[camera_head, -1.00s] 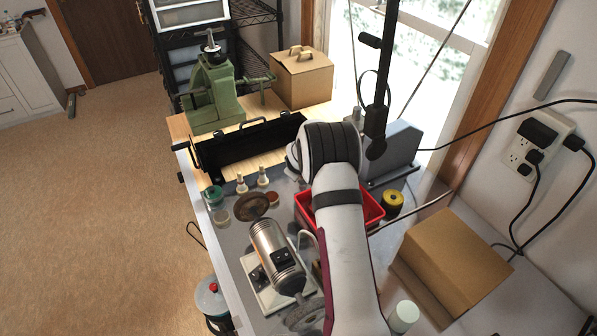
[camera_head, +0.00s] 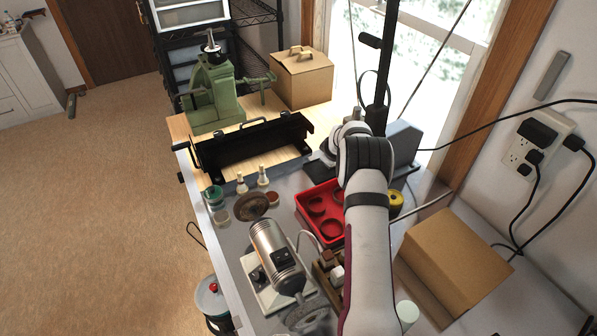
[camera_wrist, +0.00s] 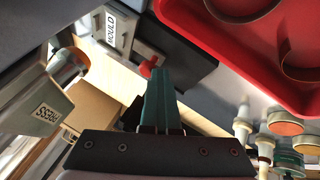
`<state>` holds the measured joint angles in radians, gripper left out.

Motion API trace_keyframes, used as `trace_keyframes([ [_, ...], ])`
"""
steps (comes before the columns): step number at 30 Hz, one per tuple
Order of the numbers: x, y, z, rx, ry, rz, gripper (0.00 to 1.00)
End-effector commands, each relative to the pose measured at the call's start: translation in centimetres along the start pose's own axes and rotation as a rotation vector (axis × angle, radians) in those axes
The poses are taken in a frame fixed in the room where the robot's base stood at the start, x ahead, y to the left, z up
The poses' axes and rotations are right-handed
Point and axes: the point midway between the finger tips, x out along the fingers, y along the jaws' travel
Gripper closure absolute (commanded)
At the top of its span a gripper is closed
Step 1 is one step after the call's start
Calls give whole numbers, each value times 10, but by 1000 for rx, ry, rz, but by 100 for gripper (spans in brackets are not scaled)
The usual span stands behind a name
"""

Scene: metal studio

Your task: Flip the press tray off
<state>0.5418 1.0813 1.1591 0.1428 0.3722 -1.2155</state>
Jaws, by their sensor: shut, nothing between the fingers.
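In the wrist view, my gripper (camera_wrist: 160,78) is shut, its teal fingers together and empty. A pale block with an upside-down label that reads PRESS (camera_wrist: 45,115) is at the left, with an orange-and-grey rounded part (camera_wrist: 70,68) at its upper end. A grey box labelled MOULD (camera_wrist: 112,30) is at the top, with a red-tipped lever (camera_wrist: 149,66) just above my fingertips in the picture. I cannot tell whether the fingers touch it. I cannot tell which way the PRESS part is set. In the head view my arm hides the fingers.
A red tray (camera_head: 308,218) with round recesses lies left of my arm; its rim (camera_wrist: 215,65) shows close in the wrist view. A grey machine (camera_head: 405,142) stands behind my wrist. A polishing motor (camera_head: 272,250) and a cardboard box (camera_head: 455,262) flank my arm.

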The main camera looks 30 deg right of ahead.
Motion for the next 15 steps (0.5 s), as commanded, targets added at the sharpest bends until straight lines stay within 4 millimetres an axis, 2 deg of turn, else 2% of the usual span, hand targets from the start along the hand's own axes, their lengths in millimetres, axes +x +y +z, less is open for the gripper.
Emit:
trace_keyframes([
  [9, -2, 2, 2, -3, 0, 12, 100],
  [11, -6, -4, 1, -4, 0, 11, 100],
  [15, -23, -30, -3, -4, 1, 4, 100],
])
